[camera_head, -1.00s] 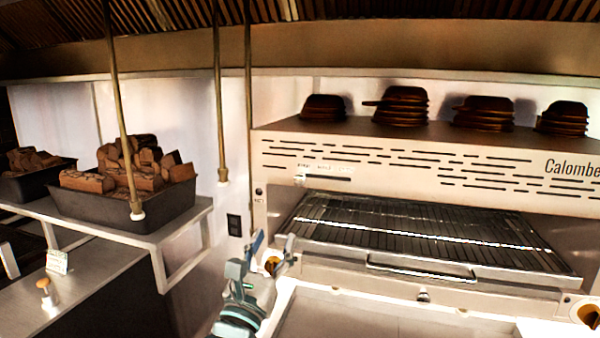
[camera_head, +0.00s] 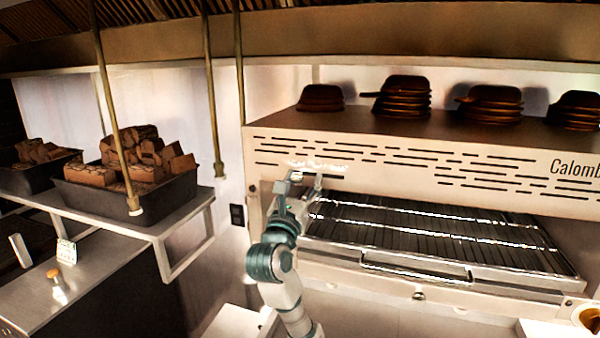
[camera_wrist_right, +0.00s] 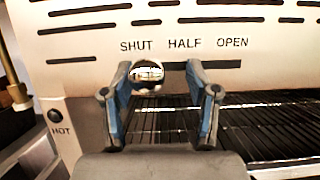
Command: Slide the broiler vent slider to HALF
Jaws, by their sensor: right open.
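The broiler vent slider is a shiny round knob (camera_wrist_right: 147,75) on the broiler's front panel. In the right wrist view it sits under the word SHUT, at the left end of a dark slot (camera_wrist_right: 222,64) that runs right below HALF and OPEN. My right gripper (camera_wrist_right: 160,105) is open, its fingers either side of the knob's position in the picture. The knob shows close to the left finger; I cannot tell whether they touch. In the head view my right gripper (camera_head: 300,188) is raised before the panel's left part and hides the knob. My left gripper is not in view.
A wire rack (camera_head: 430,235) with a front handle (camera_head: 415,272) juts out below the panel. A button marked HOT (camera_wrist_right: 56,116) is at lower left. Dark pans (camera_head: 403,97) are stacked on top. A wood-filled bin (camera_head: 180,190) stands on the left shelf.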

